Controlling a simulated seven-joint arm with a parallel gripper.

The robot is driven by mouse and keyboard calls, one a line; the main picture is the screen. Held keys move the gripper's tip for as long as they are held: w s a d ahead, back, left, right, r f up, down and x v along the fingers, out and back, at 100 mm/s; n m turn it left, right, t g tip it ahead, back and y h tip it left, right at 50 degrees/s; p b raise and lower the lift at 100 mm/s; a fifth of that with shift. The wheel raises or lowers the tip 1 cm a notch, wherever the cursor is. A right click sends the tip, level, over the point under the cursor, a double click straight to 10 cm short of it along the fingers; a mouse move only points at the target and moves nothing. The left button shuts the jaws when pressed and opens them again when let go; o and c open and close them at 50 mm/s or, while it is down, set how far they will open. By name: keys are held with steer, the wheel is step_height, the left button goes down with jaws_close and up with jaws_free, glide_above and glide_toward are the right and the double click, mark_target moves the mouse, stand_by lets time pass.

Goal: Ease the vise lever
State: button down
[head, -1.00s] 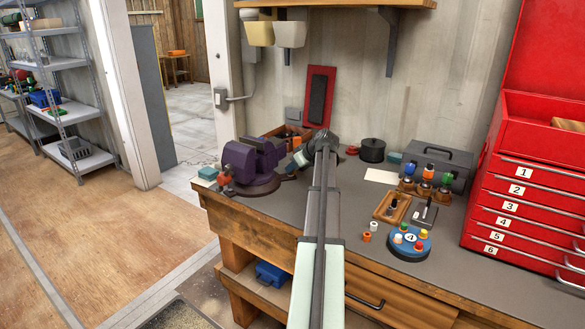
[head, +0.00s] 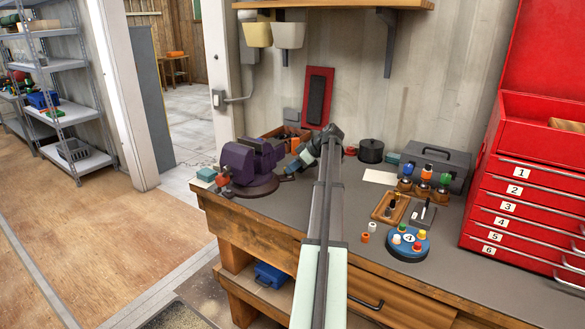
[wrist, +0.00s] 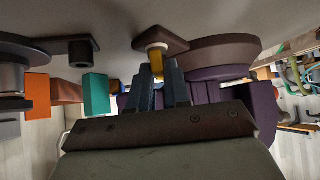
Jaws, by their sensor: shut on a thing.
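The purple vise (head: 238,160) stands on its round brown base at the left end of the workbench (head: 335,205). In the wrist view its brown base (wrist: 215,52) is close, with a brown arm-like plate (wrist: 158,36) sticking out beside it. A short yellow handle with a white collar, seemingly the vise lever (wrist: 156,64), stands at that plate. My gripper (wrist: 158,76) is shut on this yellow handle. In the head view my gripper (head: 291,172) is low at the right side of the vise base, and the handle is too small to make out there.
An open box (head: 291,135) stands behind my gripper. A teal block (wrist: 95,95) and an orange block (wrist: 38,94) show in the wrist view. A black round pot (head: 371,151) and a blue round holder (head: 408,245) stand further right.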

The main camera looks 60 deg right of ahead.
steer(key=shift+f, duration=0.15)
steer(key=c, duration=1.2)
jaws_free()
steer(key=shift+o, duration=0.2)
steer(key=shift+s+d+r, duration=0.15)
steer(key=shift+s+r, duration=0.25)
steer(key=shift+r, duration=0.1)
steer(key=v, duration=1.2)
steer(key=shift+s+r, duration=0.2)
